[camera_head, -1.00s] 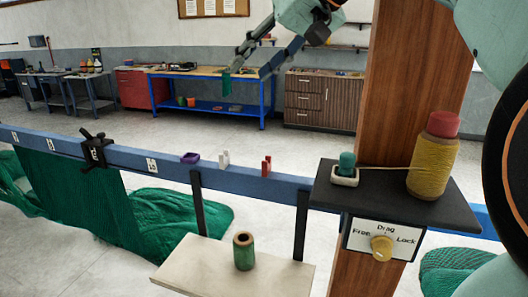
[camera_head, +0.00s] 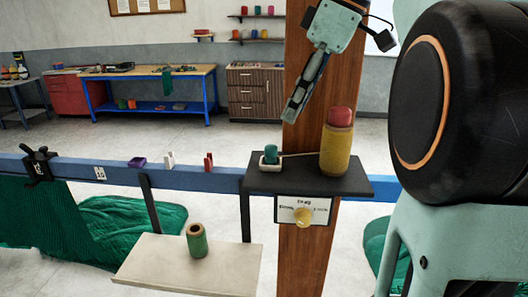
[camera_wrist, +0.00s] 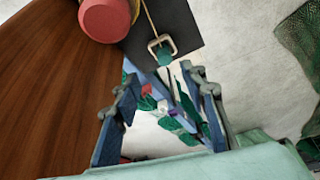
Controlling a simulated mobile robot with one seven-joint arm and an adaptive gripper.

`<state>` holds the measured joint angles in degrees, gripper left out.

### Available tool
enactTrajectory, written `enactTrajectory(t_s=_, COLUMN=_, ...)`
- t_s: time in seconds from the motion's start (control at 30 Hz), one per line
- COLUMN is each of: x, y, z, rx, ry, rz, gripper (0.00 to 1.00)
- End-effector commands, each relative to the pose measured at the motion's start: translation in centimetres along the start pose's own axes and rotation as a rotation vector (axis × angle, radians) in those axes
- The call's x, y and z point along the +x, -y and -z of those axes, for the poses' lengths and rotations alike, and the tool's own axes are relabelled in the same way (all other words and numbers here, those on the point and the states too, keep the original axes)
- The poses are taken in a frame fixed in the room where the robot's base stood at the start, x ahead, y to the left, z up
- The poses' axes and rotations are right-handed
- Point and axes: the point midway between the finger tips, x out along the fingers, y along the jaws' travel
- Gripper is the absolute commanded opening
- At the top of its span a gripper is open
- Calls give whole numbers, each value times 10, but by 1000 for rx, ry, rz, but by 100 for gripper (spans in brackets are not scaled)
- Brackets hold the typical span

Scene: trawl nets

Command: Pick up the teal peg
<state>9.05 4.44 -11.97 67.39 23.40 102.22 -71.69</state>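The teal peg (camera_head: 270,154) stands upright in a small pale square holder (camera_head: 269,164) at the left of a black shelf (camera_head: 300,184). A thread runs from a yellow spool with a red top (camera_head: 336,152) to the peg. In the wrist view the peg (camera_wrist: 165,56) shows inside the holder's frame, just beyond my fingertips. My gripper (camera_head: 291,113) is open and empty, pointing down, and appears above the shelf between peg and spool. It also shows in the wrist view (camera_wrist: 162,82) with its fingers apart. Its exact height over the peg is hard to tell.
A wooden post (camera_head: 305,250) rises behind the shelf, close to my gripper. A blue rail (camera_head: 220,181) carries small coloured clips. A green spool (camera_head: 197,241) stands on a pale lower board (camera_head: 160,270).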

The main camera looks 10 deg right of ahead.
Motion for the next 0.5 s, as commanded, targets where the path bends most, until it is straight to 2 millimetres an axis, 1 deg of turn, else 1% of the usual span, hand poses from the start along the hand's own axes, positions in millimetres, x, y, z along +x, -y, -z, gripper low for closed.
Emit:
enactTrajectory(t_s=0.1, x=20, y=2, z=0, rx=-3, ry=0, rz=6, gripper=39)
enactTrajectory(t_s=0.2, x=35, y=2, z=0, rx=-2, ry=0, rz=5, gripper=39)
enactTrajectory(t_s=0.3, x=46, y=2, z=1, rx=-2, ry=-1, rz=4, gripper=39)
enactTrajectory(t_s=0.5, x=56, y=3, z=1, rx=-1, ry=-1, rz=2, gripper=39)
